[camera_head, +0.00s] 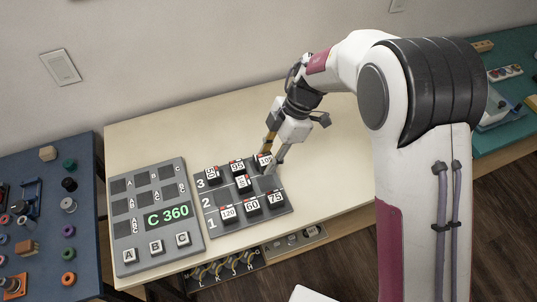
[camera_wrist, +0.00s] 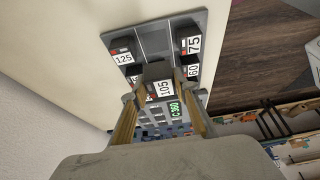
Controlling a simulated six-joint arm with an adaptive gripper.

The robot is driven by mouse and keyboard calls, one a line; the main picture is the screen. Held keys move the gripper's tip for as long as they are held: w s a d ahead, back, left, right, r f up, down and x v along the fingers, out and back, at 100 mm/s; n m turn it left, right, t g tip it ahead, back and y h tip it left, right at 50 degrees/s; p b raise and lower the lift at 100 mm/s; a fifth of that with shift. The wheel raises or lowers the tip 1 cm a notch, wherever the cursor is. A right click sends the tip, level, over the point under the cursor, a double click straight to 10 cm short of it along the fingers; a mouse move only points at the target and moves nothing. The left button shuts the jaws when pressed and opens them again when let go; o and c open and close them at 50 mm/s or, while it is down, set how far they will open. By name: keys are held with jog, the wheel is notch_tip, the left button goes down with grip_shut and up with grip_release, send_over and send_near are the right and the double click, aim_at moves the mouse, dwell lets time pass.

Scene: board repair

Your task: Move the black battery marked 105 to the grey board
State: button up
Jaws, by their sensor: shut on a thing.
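The black battery marked 105 (camera_wrist: 165,89) is between the two fingers of my gripper (camera_wrist: 162,96), which is shut on it, in the wrist view. In the head view my gripper (camera_head: 268,159) is at the far right corner of the dark numbered board (camera_head: 218,197). A labelled battery shows at its fingertips there, but its digits are too small to read surely. The grey board (camera_head: 124,233) lies left of the numbered board, with small dark slots, buttons A, B and C, and a green display reading C 360. Part of that display shows below the battery in the wrist view.
Other batteries, such as 95 (camera_head: 238,167), 120 (camera_head: 228,214), 60 (camera_head: 252,206) and 75 (camera_head: 275,200), sit on the numbered board. One marked 125 (camera_wrist: 123,57) shows in the wrist view. A blue table (camera_head: 85,152) with loose parts stands at the left. The pale table behind the boards is clear.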

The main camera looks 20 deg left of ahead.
jog(key=shift+f, duration=3.9)
jog(key=shift+f, duration=0.5)
jog(key=o, duration=1.2)
jog(key=shift+o, duration=0.2)
jog(key=v, duration=1.2)
